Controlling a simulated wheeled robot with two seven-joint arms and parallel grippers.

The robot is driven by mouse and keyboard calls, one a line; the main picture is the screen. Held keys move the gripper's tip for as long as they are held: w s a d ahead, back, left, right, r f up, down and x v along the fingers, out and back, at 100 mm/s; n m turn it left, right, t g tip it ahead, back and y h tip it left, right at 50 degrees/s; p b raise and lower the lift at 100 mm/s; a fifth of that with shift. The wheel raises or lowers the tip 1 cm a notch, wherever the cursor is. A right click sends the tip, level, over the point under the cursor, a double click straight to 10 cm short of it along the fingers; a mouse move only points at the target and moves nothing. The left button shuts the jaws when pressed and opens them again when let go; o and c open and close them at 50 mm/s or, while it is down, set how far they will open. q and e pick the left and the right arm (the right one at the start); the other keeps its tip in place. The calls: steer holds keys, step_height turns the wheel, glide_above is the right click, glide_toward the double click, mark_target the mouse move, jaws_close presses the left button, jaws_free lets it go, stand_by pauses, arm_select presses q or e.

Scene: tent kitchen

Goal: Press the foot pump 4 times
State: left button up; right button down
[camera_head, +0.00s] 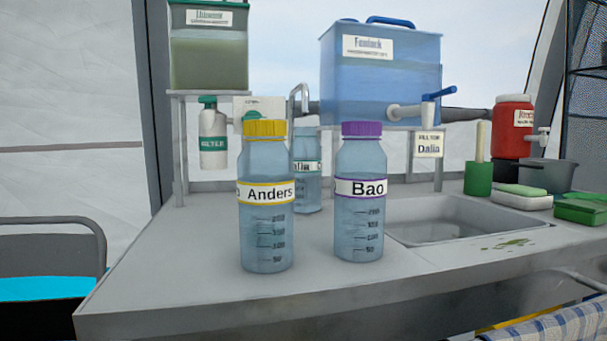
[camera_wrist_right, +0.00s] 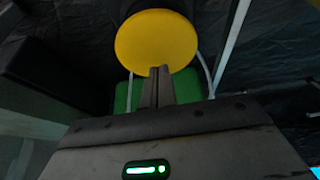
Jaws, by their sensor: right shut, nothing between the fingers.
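In the right wrist view, the foot pump shows a round yellow pad (camera_wrist_right: 156,40) above a green base (camera_wrist_right: 188,86) on the dark floor. My right gripper (camera_wrist_right: 158,72) is shut and empty. Its fingertips overlap the lower edge of the yellow pad in the picture; I cannot tell whether they touch it. Part of the green base is hidden behind the fingers. The head view shows neither the pump nor either gripper.
On the counter (camera_head: 180,270) stand bottles labelled Anders (camera_head: 266,225) and Bao (camera_head: 358,215), with another bottle (camera_head: 307,185) behind. A blue tank (camera_head: 380,75) stands behind the sink (camera_head: 450,220). In the right wrist view, a pale leg (camera_wrist_right: 233,45) rises right of the pump.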

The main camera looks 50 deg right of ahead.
steer(key=shift+f+b, duration=2.55)
steer(key=shift+f, duration=0.15)
steer(key=shift+r, duration=0.1)
steer(key=shift+r+p, duration=2.7)
steer(key=shift+p, duration=0.1)
steer(key=shift+f, duration=0.25)
